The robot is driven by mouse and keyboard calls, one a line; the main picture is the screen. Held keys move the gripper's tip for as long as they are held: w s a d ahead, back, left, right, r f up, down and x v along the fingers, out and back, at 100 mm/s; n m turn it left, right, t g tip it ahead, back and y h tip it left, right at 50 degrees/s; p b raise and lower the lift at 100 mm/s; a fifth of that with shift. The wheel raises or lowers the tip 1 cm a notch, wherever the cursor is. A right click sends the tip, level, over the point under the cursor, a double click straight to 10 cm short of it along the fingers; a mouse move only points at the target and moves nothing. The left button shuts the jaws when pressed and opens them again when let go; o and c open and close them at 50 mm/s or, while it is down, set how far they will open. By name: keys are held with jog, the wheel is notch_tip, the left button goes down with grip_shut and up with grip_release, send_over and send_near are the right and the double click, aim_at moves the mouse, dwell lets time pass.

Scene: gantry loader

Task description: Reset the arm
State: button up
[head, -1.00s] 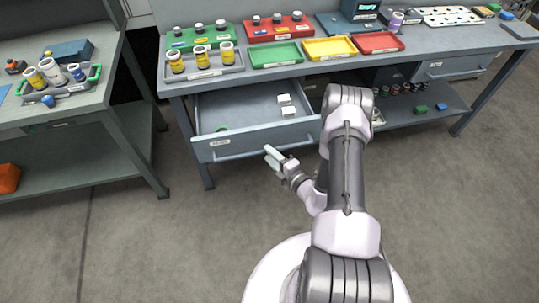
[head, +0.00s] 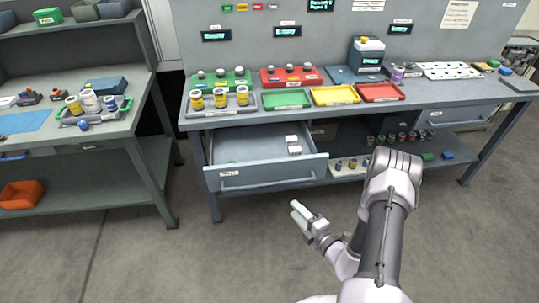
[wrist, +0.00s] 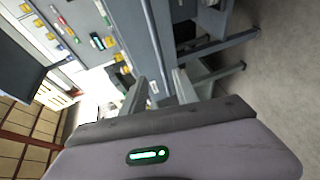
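My gripper (head: 302,216) hangs over the bare floor in front of the open drawer (head: 262,173), apart from the drawer front. In the wrist view my gripper (wrist: 160,84) has its two fingers apart with nothing between them. My arm reaches up from the bottom right of the head view and bends at the elbow. The drawer is pulled out under the left part of the workbench (head: 430,98), with small white items (head: 293,146) inside.
A side table (head: 120,128) stands at left. The floor (head: 150,265) around my gripper is clear.

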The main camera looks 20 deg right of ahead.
jog(key=s+a+r+n+g+y, duration=0.1)
jog(key=a+r+n+g+y, duration=0.4)
jog(key=a+r+n, duration=0.6)
jog(key=s+a+r+n+g+y, duration=0.1)
jog(key=a+r+n+g+y, duration=0.4)
jog(key=a+r+n, duration=0.55)
jog(key=s+a+r+n+g+h, duration=0.35)
jog(key=s+r+n, duration=0.6)
jog(key=n, duration=0.35)
jog(key=s+d+r+n+t+h, duration=0.1)
jog(key=s+d+r+n+h, duration=0.1)
jog(key=n, duration=0.5)
jog(key=s+d+r+n+t+h, duration=0.2)
jog(key=s+d+r+n+h, duration=0.1)
jog(key=s+d+n+h, duration=0.1)
jog(key=s+n+h, duration=0.1)
jog(key=s+n, duration=0.1)
jog(key=n, duration=0.1)
jog(key=shift+s+d+r, duration=0.15)
jog(key=shift+s+r, duration=0.1)
jog(key=shift+r, duration=0.05)
jog(key=shift+t, duration=0.25)
